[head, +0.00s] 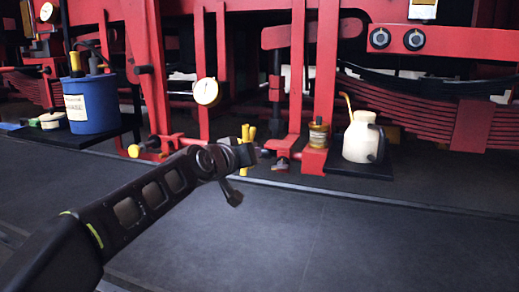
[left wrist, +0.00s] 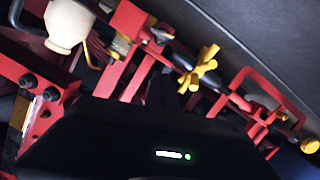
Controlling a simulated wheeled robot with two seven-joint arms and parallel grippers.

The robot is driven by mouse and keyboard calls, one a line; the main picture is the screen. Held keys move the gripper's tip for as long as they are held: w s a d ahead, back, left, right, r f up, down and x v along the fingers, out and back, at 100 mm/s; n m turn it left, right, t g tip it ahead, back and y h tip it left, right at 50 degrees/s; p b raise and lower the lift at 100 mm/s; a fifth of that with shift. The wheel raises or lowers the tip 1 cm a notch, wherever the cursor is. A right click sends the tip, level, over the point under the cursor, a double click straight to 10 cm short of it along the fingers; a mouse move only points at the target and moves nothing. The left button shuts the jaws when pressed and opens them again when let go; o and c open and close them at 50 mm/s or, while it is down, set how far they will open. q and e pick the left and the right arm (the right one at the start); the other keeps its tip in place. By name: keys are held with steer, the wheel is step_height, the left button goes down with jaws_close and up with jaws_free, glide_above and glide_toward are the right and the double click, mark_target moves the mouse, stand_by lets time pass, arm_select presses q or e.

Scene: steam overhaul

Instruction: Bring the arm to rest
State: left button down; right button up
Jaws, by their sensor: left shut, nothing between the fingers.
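My left arm reaches in from the lower left of the head view. Its dark left gripper (head: 243,156) is at the middle, in front of the red machine frame (head: 156,75). The jaws are shut and empty. Just behind the gripper in the head view is a yellow cross-shaped handle (head: 249,132), partly covered. In the left wrist view this yellow handle (left wrist: 198,70) stands beyond the dark fingers, which are hard to make out. Whether the gripper touches the handle I cannot tell. My right gripper is in neither view.
A blue bucket (head: 92,110) stands on a dark shelf at left. The dark floor (head: 330,240) in front is clear.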

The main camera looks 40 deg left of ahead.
arm_select(q)
steer(key=shift+s+d, duration=0.1)
steer(key=shift+s, duration=0.25)
stand_by(0.3)
